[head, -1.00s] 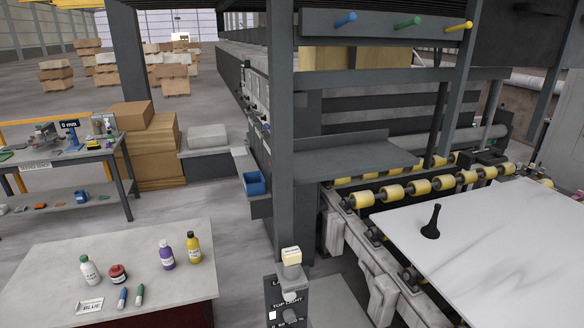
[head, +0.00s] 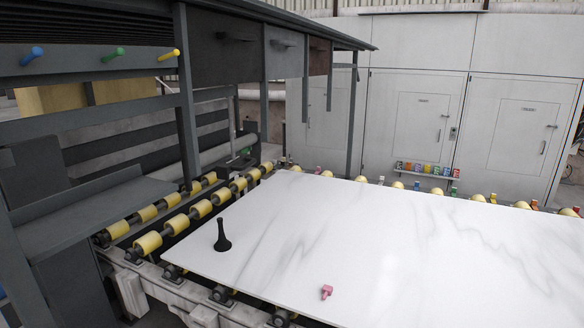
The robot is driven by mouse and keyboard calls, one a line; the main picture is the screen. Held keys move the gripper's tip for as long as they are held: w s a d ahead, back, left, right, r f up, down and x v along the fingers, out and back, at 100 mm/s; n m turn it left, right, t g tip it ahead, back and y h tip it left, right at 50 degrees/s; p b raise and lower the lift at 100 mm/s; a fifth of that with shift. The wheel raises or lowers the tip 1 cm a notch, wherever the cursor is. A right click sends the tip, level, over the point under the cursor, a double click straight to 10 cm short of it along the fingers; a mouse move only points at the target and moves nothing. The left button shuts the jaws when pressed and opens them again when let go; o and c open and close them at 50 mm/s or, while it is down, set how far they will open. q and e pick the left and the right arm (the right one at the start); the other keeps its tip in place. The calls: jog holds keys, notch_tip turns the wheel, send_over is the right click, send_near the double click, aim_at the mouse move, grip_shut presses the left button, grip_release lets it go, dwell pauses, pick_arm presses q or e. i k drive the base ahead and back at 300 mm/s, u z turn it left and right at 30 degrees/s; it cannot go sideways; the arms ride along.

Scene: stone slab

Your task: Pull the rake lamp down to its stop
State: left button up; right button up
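I cannot pick out a rake lamp for certain in this view. A dark overhead canopy (head: 290,14) with hanging panels (head: 221,47) runs above the far left part of the slab. The white, grey-veined stone slab (head: 400,240) lies flat on the roller bed. Neither of my grippers is in view.
A black flared object (head: 221,236) stands on the slab's left part and a small pink piece (head: 327,292) lies near its front edge. Blue (head: 31,55), green (head: 113,54) and yellow (head: 169,55) pegs stick out at left. Yellow rollers (head: 148,243) line the slab; white cabinets (head: 420,115) stand behind.

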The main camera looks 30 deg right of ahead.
aim_at(229, 169)
jog(key=z, duration=0.95)
jog(key=i, duration=1.3)
jog(key=u, duration=1.4)
